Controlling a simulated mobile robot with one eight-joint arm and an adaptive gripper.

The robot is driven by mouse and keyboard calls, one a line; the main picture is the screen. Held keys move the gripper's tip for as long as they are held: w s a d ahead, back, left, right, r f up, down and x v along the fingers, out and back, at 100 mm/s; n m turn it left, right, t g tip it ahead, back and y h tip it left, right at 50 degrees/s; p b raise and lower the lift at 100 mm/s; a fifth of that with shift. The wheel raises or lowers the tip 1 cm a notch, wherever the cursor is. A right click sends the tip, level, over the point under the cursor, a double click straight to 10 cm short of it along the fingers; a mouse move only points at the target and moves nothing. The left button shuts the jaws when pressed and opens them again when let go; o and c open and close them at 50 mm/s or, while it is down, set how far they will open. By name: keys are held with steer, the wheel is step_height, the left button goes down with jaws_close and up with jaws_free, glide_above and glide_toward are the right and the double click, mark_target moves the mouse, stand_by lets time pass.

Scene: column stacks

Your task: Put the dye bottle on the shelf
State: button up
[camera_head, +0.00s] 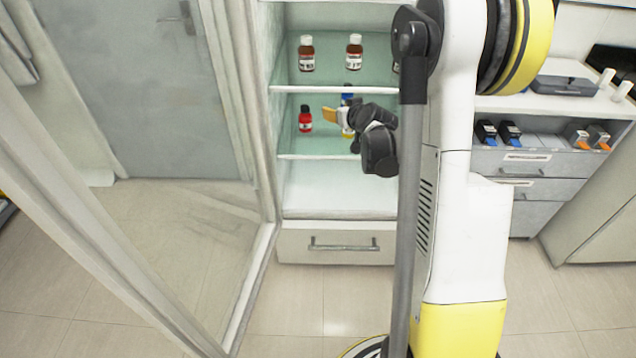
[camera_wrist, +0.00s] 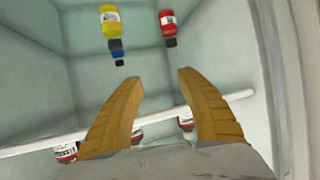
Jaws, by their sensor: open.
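A red bottle (camera_head: 305,121) with a dark cap stands on the middle glass shelf (camera_head: 310,146) of the open cabinet. It also shows at the top of the wrist view (camera_wrist: 168,22). A yellow bottle (camera_wrist: 110,20) is beside it, with a blue piece (camera_wrist: 116,46) and a dark cap in line with it; I cannot tell whether these are one bottle or two. In the head view the yellow part is mostly hidden behind my gripper (camera_head: 330,115). My gripper also shows in the wrist view (camera_wrist: 158,76); it is open and empty, apart from the bottles.
Brown bottles (camera_head: 306,53) with white caps stand on the upper shelf (camera_head: 300,88). An open glass door (camera_head: 190,250) is on the left. Below are a bare white bottom shelf (camera_head: 330,200) and a drawer (camera_head: 320,245). A counter (camera_head: 550,105) stands at right.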

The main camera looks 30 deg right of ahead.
steer(key=s+a+r+n+g+y, duration=0.1)
steer(key=s+a+r, duration=0.4)
steer(key=a, duration=0.4)
steer(key=s+a+r+n+g+y, duration=0.1)
steer(key=s+a+r, duration=0.4)
steer(key=a, duration=0.4)
steer(key=s+a+f+g, duration=0.1)
steer(key=s+a, duration=0.4)
steer(key=s, duration=0.6)
steer(key=s+a+f+g, duration=0.1)
steer(key=s+a, duration=0.3)
steer(key=s, duration=0.7)
steer(key=shift+s+a+f+g, duration=0.3)
steer(key=shift+s+a+g, duration=0.1)
steer(key=shift+g, duration=0.4)
